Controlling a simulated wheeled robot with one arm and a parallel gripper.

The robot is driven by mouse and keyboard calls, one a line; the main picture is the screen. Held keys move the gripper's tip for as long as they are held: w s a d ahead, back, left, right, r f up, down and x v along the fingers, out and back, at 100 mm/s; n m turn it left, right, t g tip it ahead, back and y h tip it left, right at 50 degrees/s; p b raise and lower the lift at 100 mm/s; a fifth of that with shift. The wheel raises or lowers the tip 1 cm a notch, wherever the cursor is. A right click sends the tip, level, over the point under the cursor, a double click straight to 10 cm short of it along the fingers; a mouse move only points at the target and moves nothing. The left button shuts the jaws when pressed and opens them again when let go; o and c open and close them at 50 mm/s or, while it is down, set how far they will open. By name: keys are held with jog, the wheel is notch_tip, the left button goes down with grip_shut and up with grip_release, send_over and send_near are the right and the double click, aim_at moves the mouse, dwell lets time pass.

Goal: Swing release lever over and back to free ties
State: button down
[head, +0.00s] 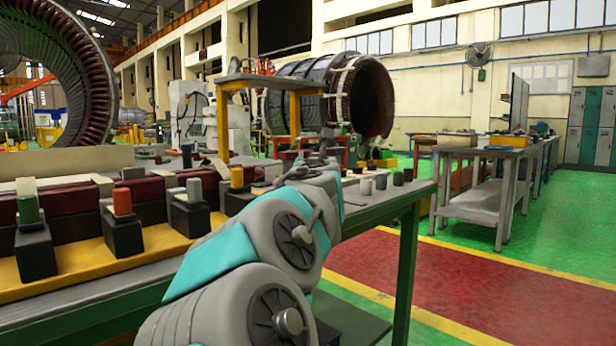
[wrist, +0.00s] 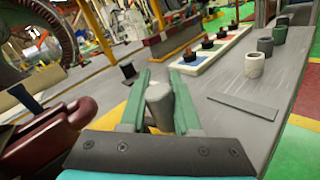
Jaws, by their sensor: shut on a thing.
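My gripper (wrist: 160,90) shows in the wrist view with its two green fingers closed around a grey, rounded cylindrical piece (wrist: 159,104). The piece stands between the fingers; its lower end is hidden, and I cannot tell for sure that it is the release lever. In the head view my gripper (head: 322,150) is small and far along the bench, partly hidden behind my own arm. Dark red wrapped bars (head: 150,198) lie on the bench at left, with pale ties over them. A dark red bar end (wrist: 62,132) shows left of my gripper in the wrist view.
Black blocks carry coloured posts: green (head: 28,208), orange (head: 122,202) and yellow (head: 237,177). Several small cups (wrist: 254,65) and a flat dark strip (wrist: 245,106) lie right of my gripper.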

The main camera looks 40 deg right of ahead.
jog(key=shift+w+d+n+t+y+p, duration=0.15)
jog(key=shift+w+n+t+y, duration=0.4)
jog(key=shift+n+y, duration=1)
jog(key=shift+w+d+n+t+y+p, duration=0.15)
jog(key=shift+w+n+t+y, duration=0.65)
jog(key=shift+y, duration=1.4)
jog(key=shift+w+d+n+t+y+p, duration=0.1)
jog(key=shift+w+n+t+y+p, duration=0.2)
jog(key=shift+n+y, duration=1.35)
jog(key=shift+s, duration=0.1)
jog(key=c, duration=0.6)
grip_release()
jog(key=shift+c, duration=0.2)
jog(key=s, duration=0.7)
jog(key=shift+s+b, duration=0.3)
jog(key=shift+s, duration=0.05)
